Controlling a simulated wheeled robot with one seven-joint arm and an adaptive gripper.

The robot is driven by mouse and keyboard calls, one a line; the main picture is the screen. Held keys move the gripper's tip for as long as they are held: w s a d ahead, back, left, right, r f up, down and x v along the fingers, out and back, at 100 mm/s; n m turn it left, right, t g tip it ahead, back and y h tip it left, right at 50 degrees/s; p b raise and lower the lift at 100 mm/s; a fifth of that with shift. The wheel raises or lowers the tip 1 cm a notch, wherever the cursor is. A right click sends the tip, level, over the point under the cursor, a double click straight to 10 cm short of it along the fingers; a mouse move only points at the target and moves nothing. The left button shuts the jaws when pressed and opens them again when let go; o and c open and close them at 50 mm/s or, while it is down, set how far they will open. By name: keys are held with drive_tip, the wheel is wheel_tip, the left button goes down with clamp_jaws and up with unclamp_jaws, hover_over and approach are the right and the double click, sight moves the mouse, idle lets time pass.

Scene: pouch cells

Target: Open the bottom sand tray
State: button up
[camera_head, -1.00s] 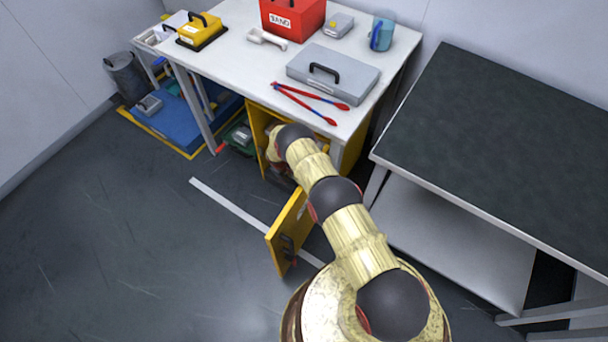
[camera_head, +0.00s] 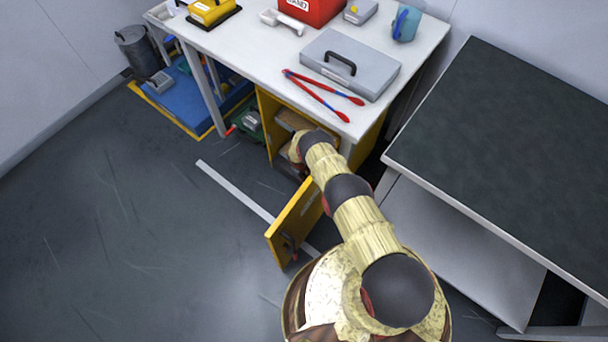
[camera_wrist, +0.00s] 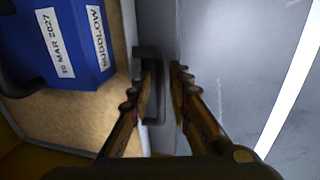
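The open yellow cabinet (camera_head: 266,118) stands under the white table, with tan, tray-like surfaces (camera_head: 292,120) inside; which one is the bottom sand tray is unclear. In the wrist view a tan grainy surface (camera_wrist: 70,112) lies left of a pale upright edge (camera_wrist: 130,30). A dark loop handle (camera_wrist: 164,105) sits beside that edge. My gripper (camera_wrist: 165,70) has one finger on each side of the handle's bar, with a small gap visible toward the right finger. In the head view my arm hides the gripper at the cabinet opening.
The yellow cabinet door (camera_head: 294,222) stands swung out, close to my arm's left. The white table (camera_head: 262,62) is above, and a dark-topped table (camera_head: 500,140) stands right.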

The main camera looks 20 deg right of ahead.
drive_tip(key=shift+f, duration=0.4)
drive_tip(key=c, duration=0.4)
clamp_jaws()
